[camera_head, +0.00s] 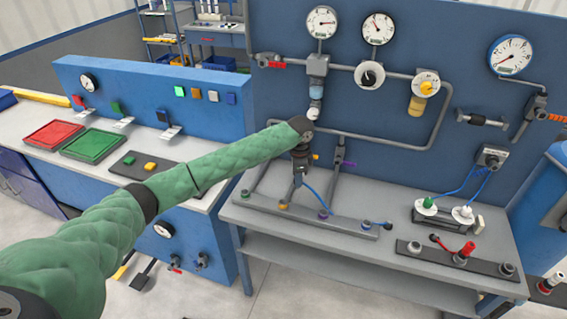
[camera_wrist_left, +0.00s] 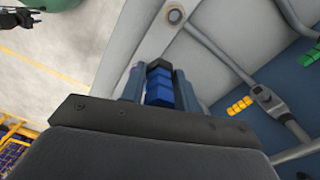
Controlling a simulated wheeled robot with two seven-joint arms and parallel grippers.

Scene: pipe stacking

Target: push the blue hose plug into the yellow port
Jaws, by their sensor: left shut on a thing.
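My left gripper (camera_head: 298,180) hangs over the grey bench at the end of my green-sleeved arm. In the left wrist view it (camera_wrist_left: 158,90) is shut on the blue hose plug (camera_wrist_left: 160,92), whose dark end points toward the top of the picture. The blue hose (camera_head: 316,196) runs from the gripper down to the right. The yellow port (camera_head: 283,206) is on the grey rail below the gripper. A ringed hole (camera_wrist_left: 175,16) lies beyond the plug's dark end in the wrist view, with a gap between. A dark gripper (camera_wrist_left: 22,18), probably my right one, shows small at the top left.
Pipes rise behind the gripper to the blue gauge panel (camera_head: 440,130). A yellow ribbed grip (camera_wrist_left: 240,105) is right of the fingers. White hose fittings (camera_head: 463,215) stand farther right.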

